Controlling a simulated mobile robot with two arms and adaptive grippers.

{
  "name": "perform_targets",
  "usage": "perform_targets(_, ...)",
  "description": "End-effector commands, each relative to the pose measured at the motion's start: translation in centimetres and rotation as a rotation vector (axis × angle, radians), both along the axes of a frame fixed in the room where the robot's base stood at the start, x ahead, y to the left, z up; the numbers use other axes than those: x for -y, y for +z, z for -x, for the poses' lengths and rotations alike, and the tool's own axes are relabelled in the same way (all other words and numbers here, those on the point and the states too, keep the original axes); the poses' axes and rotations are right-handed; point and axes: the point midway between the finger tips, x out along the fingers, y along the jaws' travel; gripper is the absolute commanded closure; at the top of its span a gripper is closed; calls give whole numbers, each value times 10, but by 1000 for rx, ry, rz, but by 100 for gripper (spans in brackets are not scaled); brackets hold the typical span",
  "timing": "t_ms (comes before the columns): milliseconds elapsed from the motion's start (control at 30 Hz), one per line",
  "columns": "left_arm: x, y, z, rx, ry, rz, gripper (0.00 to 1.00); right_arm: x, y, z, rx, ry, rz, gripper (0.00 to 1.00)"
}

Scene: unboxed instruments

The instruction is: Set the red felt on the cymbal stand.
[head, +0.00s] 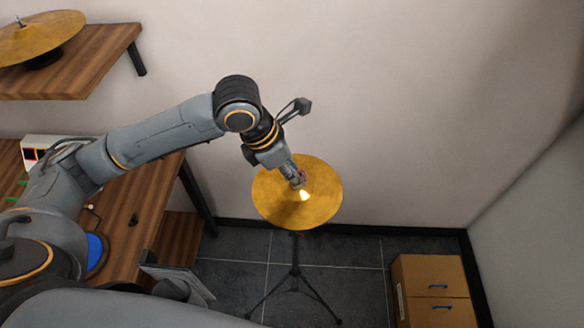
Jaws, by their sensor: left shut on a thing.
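The cymbal stand (294,266) is a black tripod on the dark tiled floor. A gold cymbal (325,197) lies on top of it, with a bright spot near its middle. My left gripper (298,182) reaches in from the upper left and points down over the middle of the cymbal. It is shut on a small reddish thing, the red felt (303,176), mostly hidden by the fingers. I cannot tell whether the felt touches the stand's top, which is hidden behind the gripper.
A wooden shelf (95,60) at upper left holds another cymbal (38,36). A wooden desk (140,205) is on the left under my arm. A cardboard box (432,277) stands on the floor at right. The wall is close behind the stand.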

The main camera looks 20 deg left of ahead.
Motion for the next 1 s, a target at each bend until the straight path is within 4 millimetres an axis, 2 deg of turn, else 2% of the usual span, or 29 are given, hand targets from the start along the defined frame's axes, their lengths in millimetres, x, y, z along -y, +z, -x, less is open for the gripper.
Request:
perform_targets(333,-1,-11,0,0,1,-1,76,1,-5,0,0,1,2,64)
perform_targets(633,0,-12,0,0,0,0,76,1,-5,0,0,0,2,64)
perform_targets(700,0,-12,0,0,0,0,58,1,-5,0,0,0,2,64)
perform_targets(800,0,-12,0,0,0,0,42,1,-5,0,0,0,2,64)
perform_targets(1000,0,-12,0,0,0,0,42,1,-5,0,0,0,2,64)
